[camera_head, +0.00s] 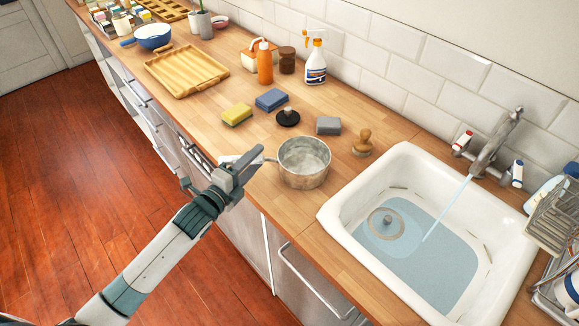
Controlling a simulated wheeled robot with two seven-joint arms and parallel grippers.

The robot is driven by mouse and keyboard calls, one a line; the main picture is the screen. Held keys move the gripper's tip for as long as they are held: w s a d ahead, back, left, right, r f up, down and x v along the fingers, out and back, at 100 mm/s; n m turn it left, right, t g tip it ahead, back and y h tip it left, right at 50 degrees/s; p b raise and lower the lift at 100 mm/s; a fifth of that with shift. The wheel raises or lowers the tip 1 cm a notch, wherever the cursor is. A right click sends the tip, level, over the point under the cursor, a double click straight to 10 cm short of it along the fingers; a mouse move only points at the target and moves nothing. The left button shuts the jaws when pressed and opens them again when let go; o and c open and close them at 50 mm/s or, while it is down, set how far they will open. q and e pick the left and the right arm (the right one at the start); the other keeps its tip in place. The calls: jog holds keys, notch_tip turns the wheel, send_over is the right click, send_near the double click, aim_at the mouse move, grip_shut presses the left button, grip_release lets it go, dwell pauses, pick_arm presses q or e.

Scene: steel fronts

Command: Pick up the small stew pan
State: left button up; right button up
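The small stew pan (304,168) is a round, open, silvery metal pan. It stands upright on the wooden counter, just left of the sink, and looks empty. Its handle points left, towards the counter's front edge. My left gripper (257,158) is at the handle, left of the pan's bowl, and covers most of it. A pale piece that looks like the handle's end shows beyond the fingers. I cannot tell whether the fingers are closed on the handle or only around it. My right gripper is not in view.
The white sink (334,213) holds water under a running tap (490,150). A wooden brush (363,143), grey block (328,125), black lid-like disc (288,118), blue sponge (271,100) and yellow sponge (237,115) lie behind the pan. A wooden tray (186,72) is farther left.

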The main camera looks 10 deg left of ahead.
pick_arm(q)
jog(key=shift+w, duration=0.1)
dwell(0.4)
jog(key=shift+d, duration=0.1)
grip_shut()
jog(key=shift+r, duration=0.1)
jog(key=shift+r, duration=0.15)
